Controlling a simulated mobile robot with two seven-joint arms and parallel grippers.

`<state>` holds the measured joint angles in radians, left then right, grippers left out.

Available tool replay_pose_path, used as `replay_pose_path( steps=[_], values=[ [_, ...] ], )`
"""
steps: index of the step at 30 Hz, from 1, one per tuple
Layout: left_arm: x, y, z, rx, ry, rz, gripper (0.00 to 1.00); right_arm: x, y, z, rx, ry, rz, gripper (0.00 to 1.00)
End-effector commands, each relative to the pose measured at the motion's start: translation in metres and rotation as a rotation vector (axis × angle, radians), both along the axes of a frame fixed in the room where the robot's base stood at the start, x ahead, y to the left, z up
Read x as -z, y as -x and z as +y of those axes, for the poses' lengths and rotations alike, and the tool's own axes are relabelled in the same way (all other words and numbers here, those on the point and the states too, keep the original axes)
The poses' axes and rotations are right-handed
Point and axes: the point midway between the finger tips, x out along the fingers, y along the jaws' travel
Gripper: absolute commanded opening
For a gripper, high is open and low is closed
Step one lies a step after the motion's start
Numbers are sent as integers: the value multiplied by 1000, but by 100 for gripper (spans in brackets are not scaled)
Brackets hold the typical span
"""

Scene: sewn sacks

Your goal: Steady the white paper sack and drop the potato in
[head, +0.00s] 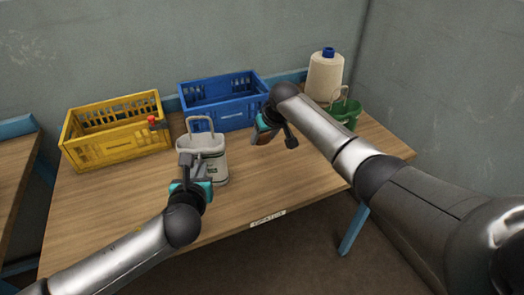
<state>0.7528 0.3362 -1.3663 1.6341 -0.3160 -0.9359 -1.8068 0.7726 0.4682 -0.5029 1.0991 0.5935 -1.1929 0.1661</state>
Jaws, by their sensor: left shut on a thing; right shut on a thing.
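The white paper sack (212,160) stands upright on the wooden table, with a loop handle rising above its top. My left gripper (187,162) is at the sack's near left side and is shut on it. My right gripper (274,134) is to the right of the sack, apart from it and above the table. It is shut on a brown thing, which appears to be the potato (263,138), mostly hidden by the gripper. The inside of the sack cannot be seen.
A blue crate (222,116) stands behind the sack. A thread cone (325,78) and green bucket (347,114) are at the back right. The front table (270,190) is clear.

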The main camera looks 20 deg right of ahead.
Motion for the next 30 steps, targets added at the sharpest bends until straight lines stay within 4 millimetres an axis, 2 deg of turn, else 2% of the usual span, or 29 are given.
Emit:
replay_pose_path(
  steps=[15,26,30],
  values=[
    [0,0,0,0,0,1,0,-50,0,0,0,0,-2,23],
    [0,0,0,0,0,1,0,-53,0,0,0,0,-1,23],
    [0,0,0,0,0,1,0,-62,-3,13,-2,-2,-3,23]
  ],
)
